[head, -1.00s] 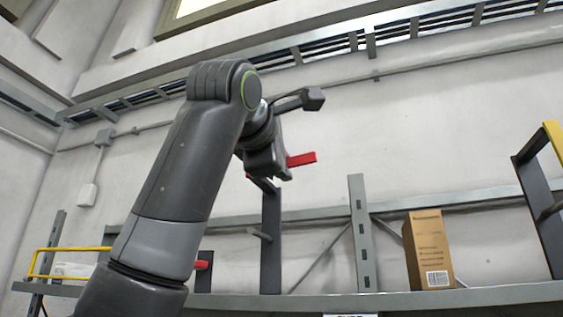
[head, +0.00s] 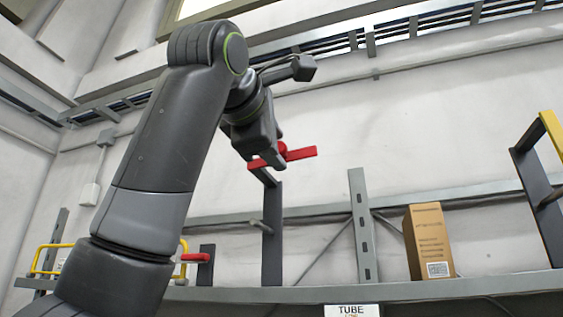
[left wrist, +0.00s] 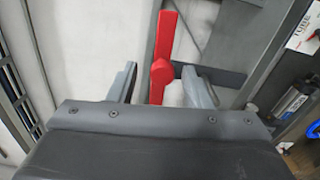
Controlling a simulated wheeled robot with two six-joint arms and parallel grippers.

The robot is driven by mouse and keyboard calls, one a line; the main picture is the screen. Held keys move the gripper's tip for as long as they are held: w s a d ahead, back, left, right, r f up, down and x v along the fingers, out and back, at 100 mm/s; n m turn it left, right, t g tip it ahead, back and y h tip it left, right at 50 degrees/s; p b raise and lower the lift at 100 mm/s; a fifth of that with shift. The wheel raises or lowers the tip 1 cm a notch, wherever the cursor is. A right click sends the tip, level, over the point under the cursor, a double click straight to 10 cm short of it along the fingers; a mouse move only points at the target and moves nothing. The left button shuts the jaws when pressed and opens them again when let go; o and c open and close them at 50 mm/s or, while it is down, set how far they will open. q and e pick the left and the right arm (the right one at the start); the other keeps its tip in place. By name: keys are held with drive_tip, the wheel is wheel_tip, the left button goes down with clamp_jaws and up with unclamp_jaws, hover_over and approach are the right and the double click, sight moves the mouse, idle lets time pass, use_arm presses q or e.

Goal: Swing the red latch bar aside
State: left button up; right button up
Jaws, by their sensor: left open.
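The red latch bar (head: 303,153) lies almost level across the top of a dark upright post (head: 272,235), with a round red hub near its middle. In the left wrist view the bar (left wrist: 166,36) runs up the picture, and its hub sits between the fingers. My left gripper (head: 268,160) is at the bar in the head view and hides part of it. In the left wrist view my left gripper (left wrist: 160,86) is open, with one finger on each side of the bar and visible gaps. My right gripper is not in view.
A grey shelf (head: 420,290) runs below, with a cardboard box (head: 428,240) and a "TUBE" label (head: 351,310). A lower red rod (head: 195,257) is left of the post. A dark frame with a yellow bar (head: 552,135) stands at right.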

use_arm(q)
drive_tip(key=b+v, duration=0.4)
drive_tip(key=v, duration=0.9)
drive_tip(key=shift+s+b, duration=0.3)
drive_tip(key=shift+a, duration=0.1)
